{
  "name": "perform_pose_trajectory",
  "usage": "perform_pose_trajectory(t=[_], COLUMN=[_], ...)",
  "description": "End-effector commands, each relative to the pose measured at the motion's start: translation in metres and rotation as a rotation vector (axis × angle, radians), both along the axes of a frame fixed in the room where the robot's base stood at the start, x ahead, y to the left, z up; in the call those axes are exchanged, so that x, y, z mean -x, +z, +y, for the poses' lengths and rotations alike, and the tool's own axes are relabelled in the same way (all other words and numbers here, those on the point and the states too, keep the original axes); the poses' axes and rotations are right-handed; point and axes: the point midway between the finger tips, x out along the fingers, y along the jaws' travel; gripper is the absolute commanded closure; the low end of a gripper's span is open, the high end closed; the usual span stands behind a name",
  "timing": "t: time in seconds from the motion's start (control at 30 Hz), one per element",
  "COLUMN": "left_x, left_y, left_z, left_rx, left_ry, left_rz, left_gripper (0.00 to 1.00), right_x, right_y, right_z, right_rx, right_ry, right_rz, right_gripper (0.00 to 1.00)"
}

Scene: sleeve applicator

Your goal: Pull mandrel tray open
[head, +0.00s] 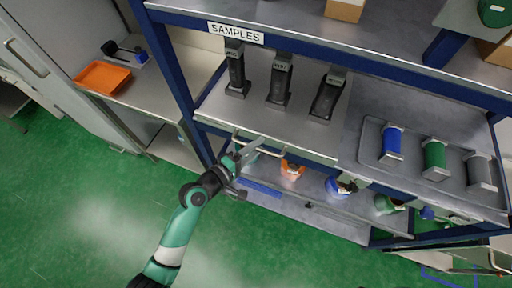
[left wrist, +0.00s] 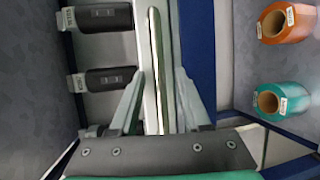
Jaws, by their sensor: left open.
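The mandrel tray (head: 305,140) is a flat grey tray on the upper shelf level under the SAMPLES label, bearing three dark mandrels (head: 279,82) with tags. A pale bar handle (head: 272,149) runs along its front edge. My left gripper (head: 250,152) is at the left part of this handle. In the left wrist view the handle (left wrist: 155,60) lies between the two open fingers of my left gripper (left wrist: 160,80), with no clear contact on either side. Two mandrels (left wrist: 104,80) show left of the handle there. My right gripper is not in view.
A grey tray with blue, green and grey rolls (head: 434,158) stands to the right. Several coloured spools (head: 292,170) sit on the lower shelf. A blue post (head: 170,60) rises left of the tray. An orange bin (head: 103,77) is on the left bench. Green floor lies clear in front.

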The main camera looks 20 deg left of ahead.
Motion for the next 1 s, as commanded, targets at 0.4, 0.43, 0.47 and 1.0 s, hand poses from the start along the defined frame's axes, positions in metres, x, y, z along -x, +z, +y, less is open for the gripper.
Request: perform_pose_trajectory(t=[0.4, 0.43, 0.47, 1.0], left_x=[0.0005, 0.0005, 0.0005, 0.0006], left_y=[0.0002, 0.0002, 0.0002, 0.0003], left_z=[0.0002, 0.0002, 0.0002, 0.0003], left_rx=[0.000, 0.000, 0.000, 0.000], left_ry=[0.000, 0.000, 0.000, 0.000], left_rz=[0.000, 0.000, 0.000, 0.000], left_gripper=[1.00, 1.00, 1.00, 1.00], right_x=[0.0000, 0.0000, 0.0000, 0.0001], right_y=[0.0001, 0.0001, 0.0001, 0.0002], right_z=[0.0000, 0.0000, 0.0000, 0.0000], right_rx=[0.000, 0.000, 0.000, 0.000], right_ry=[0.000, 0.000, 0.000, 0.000], right_rz=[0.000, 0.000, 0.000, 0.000], right_gripper=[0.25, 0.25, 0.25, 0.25])
